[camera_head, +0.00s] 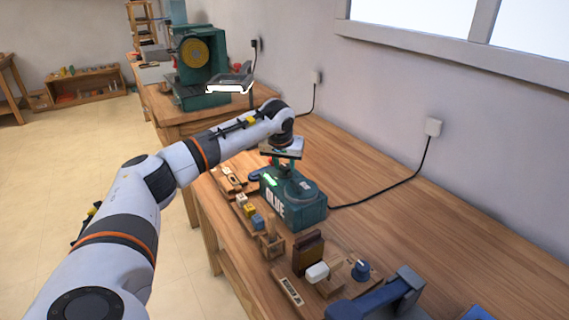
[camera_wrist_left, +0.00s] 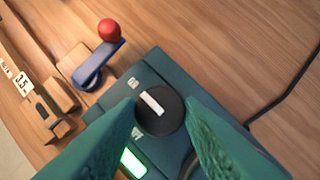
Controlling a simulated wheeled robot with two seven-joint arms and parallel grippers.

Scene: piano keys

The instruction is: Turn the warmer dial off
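The glue warmer is a dark green box (camera_head: 308,214) with white lettering on its front, standing on the workbench; its top also shows in the left wrist view (camera_wrist_left: 165,72). Its dial (camera_wrist_left: 160,119) is a round black knob with a white pointer bar, slanting from upper left to lower right. Small white labels are beside it, too blurred to read surely. A green light (camera_wrist_left: 133,162) glows on the box. My left gripper (camera_head: 277,158) is over the warmer, its green fingers (camera_wrist_left: 161,104) open on either side of the dial. Contact cannot be told. My right gripper is out of view.
A blue lever with a red ball (camera_wrist_left: 109,30) is close beside the warmer. Wooden blocks and a small rack (camera_head: 271,244) stand along the bench's front edge. A blue tool (camera_head: 385,300) lies nearer. A black cord (camera_head: 385,190) runs to the wall; bench behind is clear.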

